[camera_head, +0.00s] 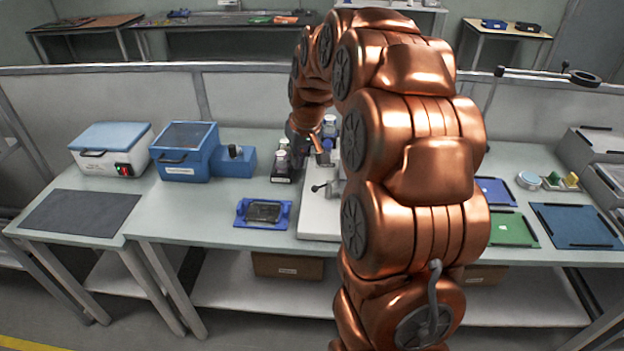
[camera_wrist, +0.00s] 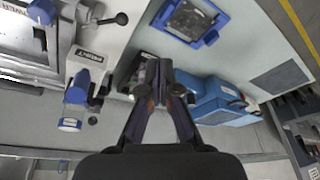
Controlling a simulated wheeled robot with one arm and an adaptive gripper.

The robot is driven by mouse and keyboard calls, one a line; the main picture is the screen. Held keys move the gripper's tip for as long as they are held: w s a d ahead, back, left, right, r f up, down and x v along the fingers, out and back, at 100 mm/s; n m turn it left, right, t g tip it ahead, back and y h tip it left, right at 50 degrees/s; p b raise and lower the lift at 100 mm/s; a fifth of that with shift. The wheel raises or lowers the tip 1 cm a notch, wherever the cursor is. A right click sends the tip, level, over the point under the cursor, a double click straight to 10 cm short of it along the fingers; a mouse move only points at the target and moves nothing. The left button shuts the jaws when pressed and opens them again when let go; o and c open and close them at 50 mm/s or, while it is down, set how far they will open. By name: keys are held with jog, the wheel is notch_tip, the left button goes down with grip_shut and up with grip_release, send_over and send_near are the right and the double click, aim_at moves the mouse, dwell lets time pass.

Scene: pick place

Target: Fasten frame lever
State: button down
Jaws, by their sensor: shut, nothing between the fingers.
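A dark lever with a round black knob (camera_head: 317,188) sticks out to the left from a light grey machine (camera_head: 318,220) on the bench. The same kind of knob lever (camera_wrist: 112,19) shows at the upper left of the wrist view, beside a labelled white block (camera_wrist: 85,62) with blue parts. I cannot tell whether the lever is fastened. My gripper (camera_head: 318,148) is above and behind the lever in the head view, apart from it. In the wrist view my gripper (camera_wrist: 160,72) has its fingertips together with nothing held. My arm hides much of the machine.
A blue holder (camera_head: 246,220) with a dark framed part lies left of the machine. Small bottles (camera_head: 282,161) stand in a dark rack near my gripper. Blue box (camera_head: 184,165) and white box (camera_head: 110,162) stand farther left; green tray (camera_head: 512,231) lies right.

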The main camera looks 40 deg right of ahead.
jog(key=w+d+f, duration=0.1)
jog(key=w+d, duration=0.2)
jog(key=d, duration=0.3)
jog(key=shift+t, duration=0.3)
jog(key=shift+w+d+f, duration=0.1)
jog(key=shift+w+f, duration=0.05)
jog(key=p+x, duration=0.4)
jog(key=x, duration=0.5)
jog(key=shift+d+f, duration=0.15)
jog(key=shift+f, duration=0.1)
jog(key=shift+s+a+f+p, duration=0.15)
jog(key=shift+s+p, duration=0.15)
jog(key=shift+s, duration=0.35)
jog(key=shift+s+a+f+p, duration=0.15)
jog(key=shift+s+p, duration=0.15)
jog(key=shift+s, duration=0.3)
jog(key=shift+s+a+f+p, duration=0.15)
jog(key=shift+s+p, duration=0.15)
jog(key=shift+s, duration=0.35)
jog(key=shift+d+f+b, duration=0.1)
jog(key=shift+b, duration=0.35)
